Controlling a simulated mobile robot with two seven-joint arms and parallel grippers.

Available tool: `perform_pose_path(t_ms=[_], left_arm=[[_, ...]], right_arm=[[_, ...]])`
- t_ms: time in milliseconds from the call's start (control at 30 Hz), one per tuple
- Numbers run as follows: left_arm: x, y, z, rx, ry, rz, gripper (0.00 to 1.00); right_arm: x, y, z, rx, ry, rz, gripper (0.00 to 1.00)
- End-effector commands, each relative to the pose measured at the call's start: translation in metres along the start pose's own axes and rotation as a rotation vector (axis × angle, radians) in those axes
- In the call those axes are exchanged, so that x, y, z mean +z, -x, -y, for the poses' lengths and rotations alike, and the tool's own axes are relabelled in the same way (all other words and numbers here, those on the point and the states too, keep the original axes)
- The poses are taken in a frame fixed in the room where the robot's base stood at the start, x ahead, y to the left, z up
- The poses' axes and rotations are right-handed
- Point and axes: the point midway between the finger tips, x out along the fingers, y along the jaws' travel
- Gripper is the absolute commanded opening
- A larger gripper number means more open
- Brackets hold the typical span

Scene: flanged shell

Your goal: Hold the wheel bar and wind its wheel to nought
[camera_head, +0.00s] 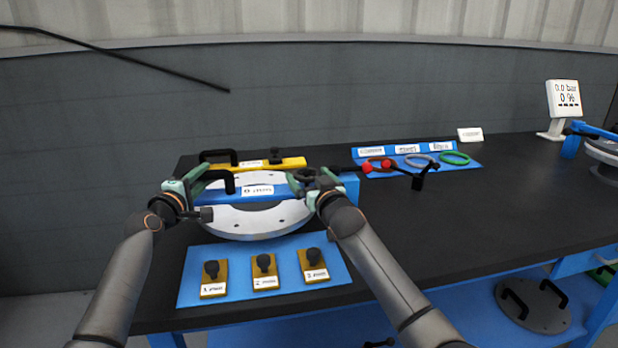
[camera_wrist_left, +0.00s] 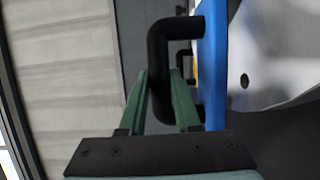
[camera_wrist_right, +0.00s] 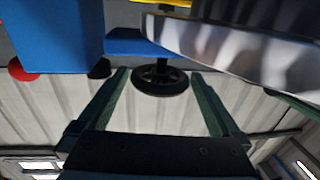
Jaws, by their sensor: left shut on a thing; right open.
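The blue wheel bar (camera_head: 232,193) lies across the pale round flange (camera_head: 250,222), with a white label on its middle. My left gripper (camera_head: 207,180) is shut on the black handle at the bar's left end; the left wrist view shows this handle (camera_wrist_left: 158,65) between the green fingers. The small black wheel (camera_head: 304,175) is by the bar's right end. My right gripper (camera_head: 318,184) is open beside it. In the right wrist view the wheel (camera_wrist_right: 160,80) sits between and slightly beyond the spread fingertips; I cannot tell if they touch it.
A yellow bar (camera_head: 292,163) lies behind. A blue mat (camera_head: 235,296) with three knobbed yellow blocks is in front. A blue board (camera_head: 470,165) holds rings. The gauge (camera_head: 564,98) reads 0.0 bar, 0 %.

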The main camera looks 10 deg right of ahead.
Motion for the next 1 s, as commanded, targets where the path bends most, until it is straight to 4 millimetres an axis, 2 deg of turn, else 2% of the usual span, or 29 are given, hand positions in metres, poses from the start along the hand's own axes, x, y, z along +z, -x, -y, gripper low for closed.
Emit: perform_pose_path(t_ms=[67, 700, 1000], left_arm=[[-0.0001, -0.0001, -0.0049, 0.009, 0.003, -0.001, 0.00], [-0.0002, -0.0001, -0.0048, 0.009, 0.003, -0.001, 0.00], [-0.0001, -0.0001, -0.0049, 0.010, 0.003, -0.001, 0.00]], right_arm=[[-0.0001, 0.0001, 0.0002, 0.000, 0.000, 0.000, 1.00], [0.0005, 0.0003, 0.0000, 0.000, 0.000, 0.001, 0.31], [-0.0007, -0.0003, -0.0005, -0.054, 0.006, -0.001, 0.31]])
